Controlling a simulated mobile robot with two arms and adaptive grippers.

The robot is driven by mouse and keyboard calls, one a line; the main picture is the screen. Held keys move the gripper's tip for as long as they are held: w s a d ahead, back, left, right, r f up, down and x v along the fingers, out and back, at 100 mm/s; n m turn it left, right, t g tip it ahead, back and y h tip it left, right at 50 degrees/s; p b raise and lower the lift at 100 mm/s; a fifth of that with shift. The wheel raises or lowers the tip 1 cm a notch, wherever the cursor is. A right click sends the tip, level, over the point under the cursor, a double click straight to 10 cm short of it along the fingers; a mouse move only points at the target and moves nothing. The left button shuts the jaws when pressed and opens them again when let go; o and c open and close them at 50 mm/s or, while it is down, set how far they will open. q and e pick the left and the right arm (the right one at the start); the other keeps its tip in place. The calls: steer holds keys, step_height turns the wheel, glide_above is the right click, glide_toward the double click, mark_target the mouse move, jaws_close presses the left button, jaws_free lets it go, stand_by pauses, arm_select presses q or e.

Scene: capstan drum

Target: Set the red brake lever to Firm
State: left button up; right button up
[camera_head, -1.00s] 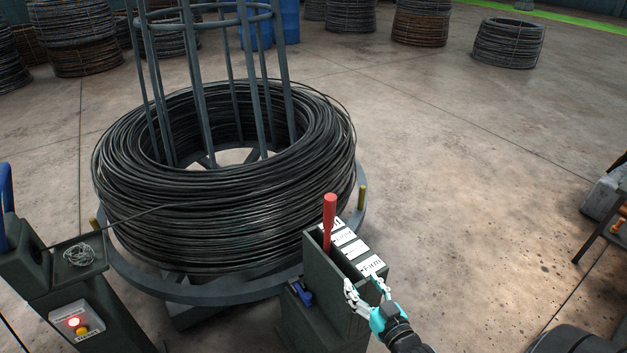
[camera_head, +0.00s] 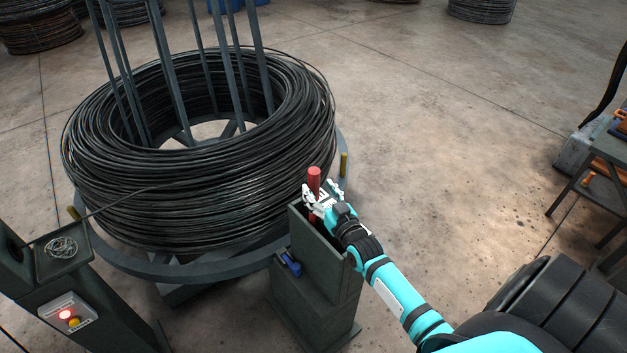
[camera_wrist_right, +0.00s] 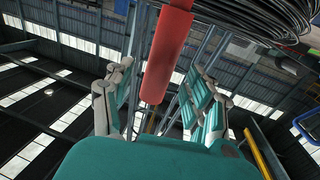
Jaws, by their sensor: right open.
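The red brake lever (camera_head: 314,181) stands up from the far end of the slot in the dark green brake box (camera_head: 318,285). My right gripper (camera_head: 322,194) is open at the lever, with its arm lying over the top of the box. In the right wrist view the red lever (camera_wrist_right: 166,58) rises between the two spread fingers (camera_wrist_right: 158,95), with gaps showing on both sides. The position labels on the box top are mostly hidden behind my gripper and arm, so the Firm label cannot be read. My left gripper is not in view.
A large coil of black wire (camera_head: 110,185) sits on the round turntable behind the box. A pedestal with a button box (camera_head: 70,312) and a tray of wire scraps (camera_head: 62,248) stands at left. A blue clamp-like part (camera_head: 290,262) is on the box's side. A bench (camera_head: 608,150) is at right.

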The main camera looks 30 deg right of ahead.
mark_target(317, 187)
steer(key=shift+w+d, duration=0.2)
steer(key=shift+w, duration=1.75)
jaws_close()
